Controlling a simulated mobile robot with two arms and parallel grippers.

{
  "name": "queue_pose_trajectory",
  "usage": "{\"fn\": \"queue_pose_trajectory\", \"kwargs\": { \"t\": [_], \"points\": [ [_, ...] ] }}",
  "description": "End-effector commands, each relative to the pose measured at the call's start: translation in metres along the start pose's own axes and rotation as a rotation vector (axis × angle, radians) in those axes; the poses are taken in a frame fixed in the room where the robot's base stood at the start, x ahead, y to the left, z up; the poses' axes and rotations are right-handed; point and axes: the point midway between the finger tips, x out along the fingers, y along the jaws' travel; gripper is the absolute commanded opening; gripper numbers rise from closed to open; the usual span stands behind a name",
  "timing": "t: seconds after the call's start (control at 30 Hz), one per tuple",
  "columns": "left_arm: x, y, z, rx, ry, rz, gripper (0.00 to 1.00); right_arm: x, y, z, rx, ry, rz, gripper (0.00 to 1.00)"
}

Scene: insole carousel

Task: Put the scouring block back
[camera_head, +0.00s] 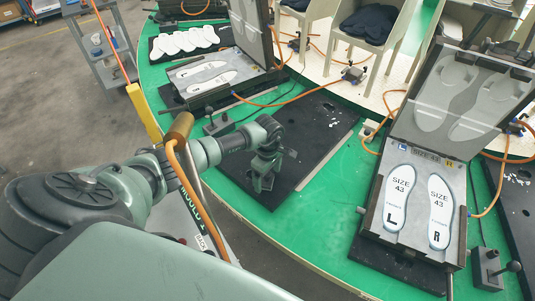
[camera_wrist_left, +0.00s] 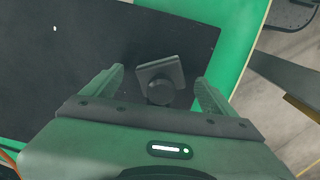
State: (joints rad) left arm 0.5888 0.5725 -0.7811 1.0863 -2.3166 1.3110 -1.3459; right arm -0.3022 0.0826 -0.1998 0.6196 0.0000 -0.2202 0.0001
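The scouring block (camera_wrist_left: 160,70) is a small dark grey plate with a round black knob on top. In the left wrist view it lies on the black plate (camera_wrist_left: 100,100), near the plate's edge. My left gripper (camera_wrist_left: 159,77) is open, with a finger on each side of the block and a gap to both. In the head view my left gripper (camera_head: 263,172) points down over the black plate (camera_head: 318,132); the block is mostly hidden there behind the gripper. My right gripper is not in view.
An open mould with two size 43 insoles (camera_head: 392,200) stands at the right, beside a small lever box (camera_head: 490,266). Another open mould (camera_head: 205,75) stands at the back left. Orange hoses (camera_head: 275,97) cross the green carousel (camera_head: 325,185). An orange-and-yellow post (camera_head: 145,112) stands at left.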

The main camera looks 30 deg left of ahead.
Motion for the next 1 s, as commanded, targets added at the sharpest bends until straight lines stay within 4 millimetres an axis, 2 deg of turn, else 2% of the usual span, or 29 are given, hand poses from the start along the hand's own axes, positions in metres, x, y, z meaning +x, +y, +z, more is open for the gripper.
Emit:
{"fn": "queue_pose_trajectory", "kwargs": {
  "t": [0.37,0.47,0.8,0.87,1.0],
  "points": [
    [-0.006,0.000,0.000,0.000,0.000,0.000,0.87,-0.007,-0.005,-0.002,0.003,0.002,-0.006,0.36],
    [-0.022,0.001,-0.001,0.001,0.001,0.002,0.87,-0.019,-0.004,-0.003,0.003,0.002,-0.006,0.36],
    [-0.093,0.000,-0.001,0.002,0.002,0.001,0.87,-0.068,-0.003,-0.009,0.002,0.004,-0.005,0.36],
    [-0.102,0.000,-0.001,0.001,0.001,0.001,0.87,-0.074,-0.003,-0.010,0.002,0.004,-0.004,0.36],
    [-0.116,0.001,-0.001,0.001,0.001,0.002,0.87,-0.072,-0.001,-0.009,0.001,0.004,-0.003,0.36]
  ]
}}
